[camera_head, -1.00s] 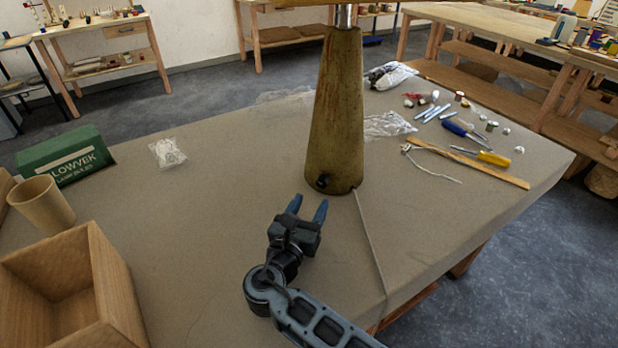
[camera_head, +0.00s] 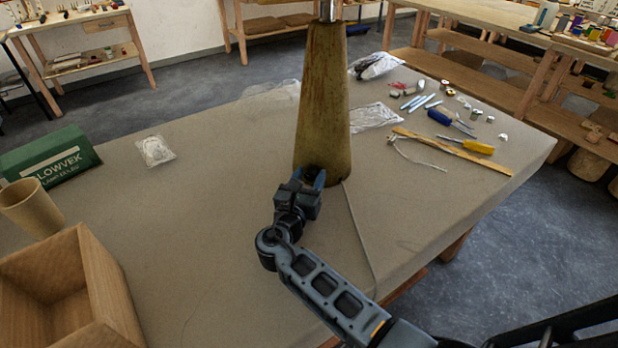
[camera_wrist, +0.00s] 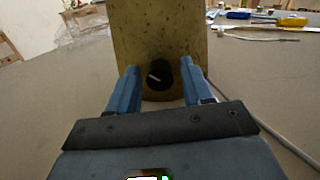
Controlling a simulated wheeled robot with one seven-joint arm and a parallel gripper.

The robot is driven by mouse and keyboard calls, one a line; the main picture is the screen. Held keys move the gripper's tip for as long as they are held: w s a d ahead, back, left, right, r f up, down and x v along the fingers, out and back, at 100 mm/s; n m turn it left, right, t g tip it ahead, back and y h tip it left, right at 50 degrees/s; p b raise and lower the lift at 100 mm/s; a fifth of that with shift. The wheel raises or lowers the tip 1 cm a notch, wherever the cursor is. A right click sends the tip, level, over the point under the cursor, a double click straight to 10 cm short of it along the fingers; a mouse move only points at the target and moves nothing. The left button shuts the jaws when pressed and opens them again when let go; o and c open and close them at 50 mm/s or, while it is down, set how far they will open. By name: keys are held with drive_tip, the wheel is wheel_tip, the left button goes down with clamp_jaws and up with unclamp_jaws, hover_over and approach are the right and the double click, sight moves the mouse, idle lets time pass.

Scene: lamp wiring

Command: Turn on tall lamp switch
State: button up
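The tall lamp (camera_head: 324,100) stands upright on the table, with a tapered, worn yellow-brown base. Its black round switch knob (camera_wrist: 159,75) is low on the front of the base and has a white mark that looks tilted. My gripper (camera_head: 309,178) is at the foot of the lamp, in front of the knob. In the wrist view, the blue fingers (camera_wrist: 160,85) are apart, one on each side of the knob, with nothing held between them. I cannot tell whether they touch the lamp. In the head view the knob is mostly hidden by the gripper.
A cord (camera_head: 360,235) runs from the lamp to the table's front edge. A wooden box (camera_head: 105,275), a cup (camera_head: 32,208) and a green box (camera_head: 50,160) are at left. Screwdrivers (camera_head: 478,147) and a wooden strip (camera_head: 450,150) lie at right. The table left of the lamp is mostly clear.

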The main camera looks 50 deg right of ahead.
clamp_jaws()
drive_tip(key=shift+m, duration=0.3)
drive_tip(key=shift+f+m+b, duration=0.2)
drive_tip(key=shift+m+b, duration=0.95)
drive_tip(key=shift+m, duration=0.05)
drive_tip(key=shift+r+m+b, duration=0.15)
drive_tip(key=shift+m+b, duration=1.2)
drive_tip(key=shift+m, duration=0.75)
drive_tip(key=shift+o, duration=0.6)
unclamp_jaws()
